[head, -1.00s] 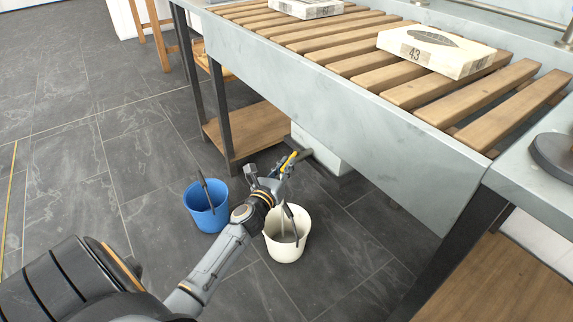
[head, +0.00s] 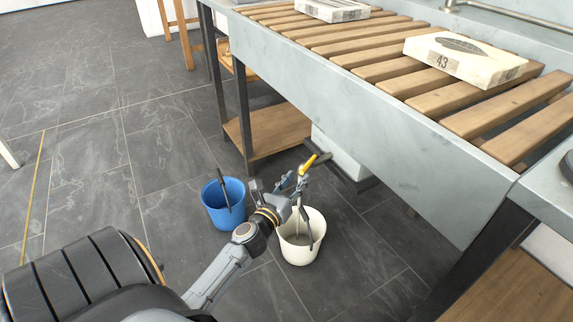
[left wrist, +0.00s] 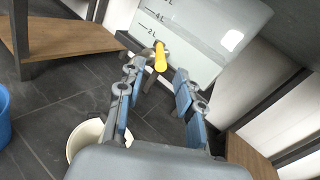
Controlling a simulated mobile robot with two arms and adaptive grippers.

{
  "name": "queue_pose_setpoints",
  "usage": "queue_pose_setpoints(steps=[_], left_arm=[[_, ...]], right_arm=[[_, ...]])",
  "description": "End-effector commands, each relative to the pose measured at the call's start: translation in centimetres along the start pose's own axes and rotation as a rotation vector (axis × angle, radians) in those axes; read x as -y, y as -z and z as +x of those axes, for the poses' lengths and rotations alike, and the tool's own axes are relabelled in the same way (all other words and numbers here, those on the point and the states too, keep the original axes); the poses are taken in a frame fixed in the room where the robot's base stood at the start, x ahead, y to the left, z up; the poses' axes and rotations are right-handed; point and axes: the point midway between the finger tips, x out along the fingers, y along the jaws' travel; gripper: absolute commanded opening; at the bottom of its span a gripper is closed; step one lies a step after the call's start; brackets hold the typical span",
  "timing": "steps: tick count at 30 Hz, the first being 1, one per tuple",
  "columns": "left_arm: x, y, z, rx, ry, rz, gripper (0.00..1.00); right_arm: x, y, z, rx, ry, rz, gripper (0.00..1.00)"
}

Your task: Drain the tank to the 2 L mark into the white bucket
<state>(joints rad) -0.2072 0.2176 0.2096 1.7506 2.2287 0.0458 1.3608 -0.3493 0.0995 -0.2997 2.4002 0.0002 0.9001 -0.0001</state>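The tank (left wrist: 195,35) has black marks, with 2 L and 4 L readable in the left wrist view. In the head view my left gripper (head: 290,184) is just left of the yellow handle (head: 311,162). The white bucket (head: 300,252) stands on the floor below, a dark stick in it. A pale strip shows above the bucket; I cannot tell if it is liquid.
A blue bucket (head: 224,215) with a dark stick stands left of the white one. The grey sink bench (head: 400,125) with wooden slats overhangs the tank. A wooden shelf (head: 275,130) is behind.

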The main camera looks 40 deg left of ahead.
Motion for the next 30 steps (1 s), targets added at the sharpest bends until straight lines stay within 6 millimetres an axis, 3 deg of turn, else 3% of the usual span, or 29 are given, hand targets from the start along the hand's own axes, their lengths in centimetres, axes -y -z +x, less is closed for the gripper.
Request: queue_pose_setpoints(steps=[3,10,30], left_arm=[[0.0,0.1,-2.6,-0.003,-0.001,-0.001,0.36],[0.0,0.1,-5.5,-0.001,0.0,-0.001,0.36],[0.0,0.0,-6.0,0.0,0.0,0.0,0.36]], right_arm=[[0.0,0.0,0.0,0.001,0.0,0.0,0.4],[0.0,0.0,0.0,0.001,0.0,0.0,0.4],[0.0,0.0,0.0,0.002,0.001,0.001,0.4]])
